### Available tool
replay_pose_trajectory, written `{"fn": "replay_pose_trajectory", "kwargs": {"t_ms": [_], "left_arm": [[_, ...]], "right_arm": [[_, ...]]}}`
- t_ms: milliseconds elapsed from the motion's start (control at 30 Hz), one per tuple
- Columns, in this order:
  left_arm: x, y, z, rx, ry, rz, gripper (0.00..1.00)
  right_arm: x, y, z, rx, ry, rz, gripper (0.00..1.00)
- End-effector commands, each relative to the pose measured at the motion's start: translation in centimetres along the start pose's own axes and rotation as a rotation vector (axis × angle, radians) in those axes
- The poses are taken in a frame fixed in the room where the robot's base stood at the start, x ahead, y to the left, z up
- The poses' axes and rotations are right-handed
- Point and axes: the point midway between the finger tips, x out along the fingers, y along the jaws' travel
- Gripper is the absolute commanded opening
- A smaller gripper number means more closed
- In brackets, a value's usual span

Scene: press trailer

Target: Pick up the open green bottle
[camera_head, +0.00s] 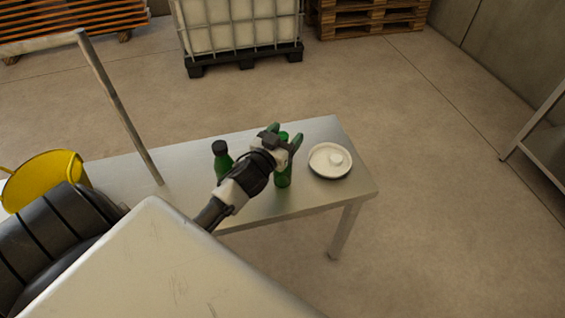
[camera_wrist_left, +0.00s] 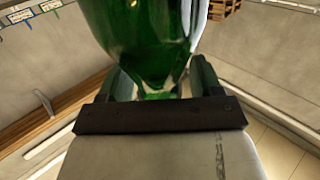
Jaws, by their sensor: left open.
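A green bottle (camera_head: 284,179) with no dark cap showing stands on the metal table (camera_head: 322,195), partly hidden by my left gripper. My left gripper (camera_head: 286,136) is open, with its green fingertips around or just above this bottle's upper part. In the left wrist view the green glass (camera_wrist_left: 145,35) fills the top middle, in front of and between the two fingers of the gripper (camera_wrist_left: 153,88). I cannot tell whether the fingers touch it. A second green bottle (camera_head: 222,160) with a black cap stands to the left, beside my arm. My right gripper is not in view.
A white plate (camera_head: 323,168) with a small white object (camera_head: 335,158) lies right of the open bottle. A yellow bucket (camera_head: 42,180) is at the far left. A metal post (camera_head: 120,105) rises at the table's left part.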

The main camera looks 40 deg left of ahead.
Motion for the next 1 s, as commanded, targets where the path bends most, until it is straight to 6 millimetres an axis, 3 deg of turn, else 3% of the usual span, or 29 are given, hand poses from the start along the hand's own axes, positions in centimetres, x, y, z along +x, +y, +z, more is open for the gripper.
{"fn": "replay_pose_trajectory", "kwargs": {"t_ms": [267,700,1000], "left_arm": [[0.4,0.0,0.04,0.001,-0.001,0.0,0.65],[0.37,0.02,0.03,0.0,-0.001,0.0,0.0],[0.39,0.03,-0.1,0.001,0.002,0.0,0.0]], "right_arm": [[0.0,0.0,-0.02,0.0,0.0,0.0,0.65],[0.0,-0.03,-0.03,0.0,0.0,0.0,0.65],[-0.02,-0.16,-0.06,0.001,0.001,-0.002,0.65]]}}
